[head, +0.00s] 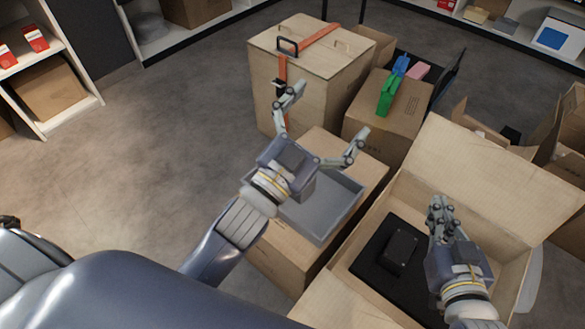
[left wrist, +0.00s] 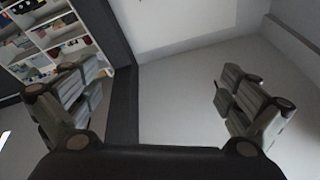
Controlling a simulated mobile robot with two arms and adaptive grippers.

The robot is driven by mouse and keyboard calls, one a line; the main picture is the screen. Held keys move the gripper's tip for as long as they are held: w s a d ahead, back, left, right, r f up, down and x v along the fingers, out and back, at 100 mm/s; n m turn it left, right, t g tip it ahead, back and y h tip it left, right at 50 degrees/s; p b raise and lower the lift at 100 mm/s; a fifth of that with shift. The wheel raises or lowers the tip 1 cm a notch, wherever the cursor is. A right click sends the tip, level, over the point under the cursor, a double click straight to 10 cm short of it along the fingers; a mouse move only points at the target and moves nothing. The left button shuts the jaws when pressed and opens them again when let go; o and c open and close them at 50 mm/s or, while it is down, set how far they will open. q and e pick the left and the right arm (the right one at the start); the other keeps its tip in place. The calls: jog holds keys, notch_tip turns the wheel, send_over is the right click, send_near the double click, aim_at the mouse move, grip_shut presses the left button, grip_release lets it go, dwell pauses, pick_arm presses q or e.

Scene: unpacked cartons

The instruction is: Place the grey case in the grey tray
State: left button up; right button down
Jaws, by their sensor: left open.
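A dark, nearly black case (head: 402,248), the only thing in view that could be the grey case, lies in a black insert inside the open carton at the lower right. The grey tray (head: 345,218) sits on a closed carton left of it and looks empty where visible. My left gripper (head: 328,114) is above the tray's far left side, open and empty; its spread fingers also show in the left wrist view (left wrist: 162,75). It partly hides the tray. My right gripper (head: 440,208) is over the open carton, just right of the case, its fingers close together with nothing visible between them.
A tall wooden box (head: 310,60) with an orange strap stands behind the tray. A carton (head: 375,130) with a green object (head: 388,95) stands behind to the right. The open carton's raised flap (head: 480,165) stands beyond my right gripper. Floor at the left is clear.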

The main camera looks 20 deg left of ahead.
pick_arm(q)
jog(key=s+a+f+n+g+y, duration=0.2)
jog(key=f, duration=0.4)
jog(key=s+a+f+n+g+y, duration=0.1)
jog(key=s+a+f+n+g, duration=0.2)
jog(key=f, duration=0.4)
jog(key=shift+y, duration=0.4)
